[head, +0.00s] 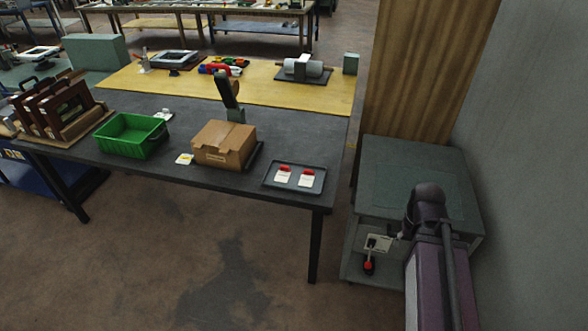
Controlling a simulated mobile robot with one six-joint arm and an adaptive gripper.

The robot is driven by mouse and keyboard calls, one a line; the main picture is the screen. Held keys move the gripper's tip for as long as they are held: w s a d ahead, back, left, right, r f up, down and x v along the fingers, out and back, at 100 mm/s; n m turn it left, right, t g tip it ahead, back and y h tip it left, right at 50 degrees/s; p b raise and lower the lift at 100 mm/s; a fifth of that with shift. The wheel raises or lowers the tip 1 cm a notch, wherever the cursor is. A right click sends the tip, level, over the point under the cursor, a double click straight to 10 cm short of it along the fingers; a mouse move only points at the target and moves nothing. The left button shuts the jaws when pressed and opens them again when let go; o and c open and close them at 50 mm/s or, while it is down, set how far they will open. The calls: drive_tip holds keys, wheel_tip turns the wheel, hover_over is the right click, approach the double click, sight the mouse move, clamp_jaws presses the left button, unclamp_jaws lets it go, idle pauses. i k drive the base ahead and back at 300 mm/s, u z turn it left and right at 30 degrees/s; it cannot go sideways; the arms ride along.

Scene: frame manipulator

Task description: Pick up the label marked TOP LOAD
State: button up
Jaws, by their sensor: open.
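Two white labels with red upper parts lie side by side on a dark tray (269,181) at the table's front right corner: a left label (283,176) and a right label (306,180). Their print is too small to read, so I cannot tell which, if either, is marked TOP LOAD. A white and yellow label (184,159) lies left of the cardboard box.
The dark table (190,178) also holds a cardboard box (223,145), a green crate (130,136) and wooden frames (58,108). A grey cabinet (410,165) stands right of the table, by the wall. Floor in front is clear.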

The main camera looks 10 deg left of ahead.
sight(284, 173)
drive_tip(key=z, duration=0.2)
drive_tip(key=i, duration=1)
drive_tip(key=u, duration=0.35)
